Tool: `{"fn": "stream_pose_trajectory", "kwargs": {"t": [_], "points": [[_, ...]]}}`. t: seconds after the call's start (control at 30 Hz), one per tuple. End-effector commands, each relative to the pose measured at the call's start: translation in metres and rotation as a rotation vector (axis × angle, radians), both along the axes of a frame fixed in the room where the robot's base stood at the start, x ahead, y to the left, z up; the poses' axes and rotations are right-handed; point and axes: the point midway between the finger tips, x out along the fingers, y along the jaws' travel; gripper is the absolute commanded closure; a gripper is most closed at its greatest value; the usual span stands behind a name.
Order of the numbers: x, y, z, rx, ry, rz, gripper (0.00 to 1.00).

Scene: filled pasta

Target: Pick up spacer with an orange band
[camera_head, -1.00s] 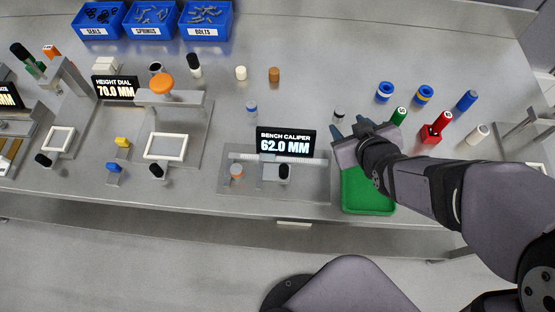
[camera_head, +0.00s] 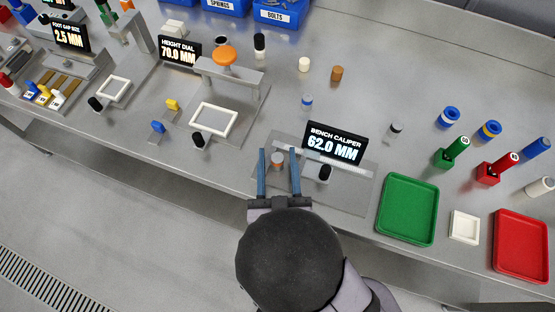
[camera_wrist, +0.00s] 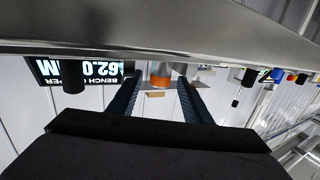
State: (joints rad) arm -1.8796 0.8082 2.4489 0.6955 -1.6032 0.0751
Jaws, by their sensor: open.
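The spacer with an orange band (camera_head: 277,160) is a small grey cylinder standing upright at the left end of the bench caliper's base plate (camera_head: 349,196). It also shows in the wrist view (camera_wrist: 160,78), where the picture is upside down. My gripper (camera_head: 278,153) is open, with its two blue fingers pointing away from me. In the head view one finger lies on each side of the spacer. In the wrist view the spacer shows between the fingertips (camera_wrist: 159,75). I cannot tell whether either finger touches it.
The caliper display (camera_head: 335,143) and a black knob (camera_head: 325,172) stand just right of the fingers. A blue-banded spacer (camera_head: 307,102) stands behind. The height dial stand (camera_head: 232,75) is at the left. A green tray (camera_head: 407,209) and red tray (camera_head: 521,246) lie right.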

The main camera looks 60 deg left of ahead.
Motion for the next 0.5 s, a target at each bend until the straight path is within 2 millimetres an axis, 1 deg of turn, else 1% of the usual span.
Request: {"fn": "stream_pose_trajectory", "kwargs": {"t": [0.13,0.27,0.5], "points": [[-0.001,-0.002,-0.001,0.007,-0.004,-0.006,0.55],[0.002,0.002,0.000,0.007,-0.003,-0.008,0.55],[0.012,0.024,-0.001,0.008,-0.003,-0.009,0.55]]}}
